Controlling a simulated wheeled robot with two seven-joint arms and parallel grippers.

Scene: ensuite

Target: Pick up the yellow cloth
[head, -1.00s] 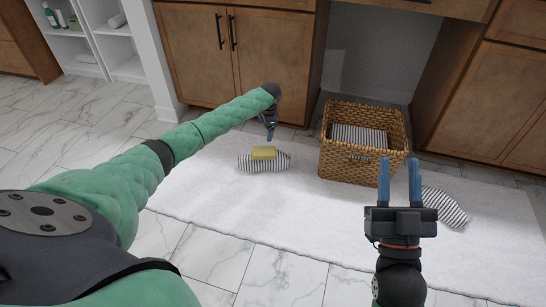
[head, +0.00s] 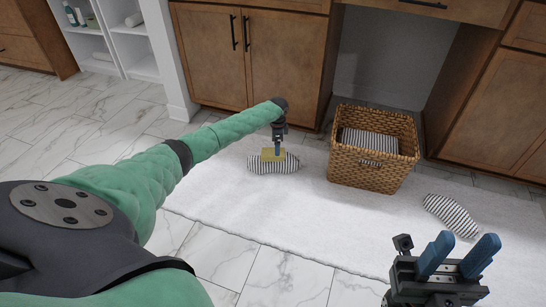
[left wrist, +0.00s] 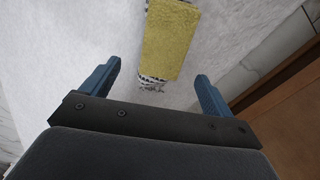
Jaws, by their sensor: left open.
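The yellow cloth (head: 268,156) lies on top of a striped bundle (head: 289,163) on the white rug. In the left wrist view the yellow cloth (left wrist: 170,38) shows ahead of the fingers, with a bit of the striped bundle (left wrist: 152,82) at its near end. My left gripper (head: 277,150) is directly at the cloth in the head view; in the wrist view the left gripper (left wrist: 156,92) is open and empty, its fingers on either side of the cloth's line. Contact cannot be told. My right gripper (head: 461,257) is open and empty at the lower right.
A wicker basket (head: 368,175) holding striped cloth (head: 370,141) stands right of the yellow cloth. Another striped bundle (head: 451,215) lies on the rug (head: 290,210) at the right. Wooden cabinets (head: 250,60) stand behind. The rug's middle is clear.

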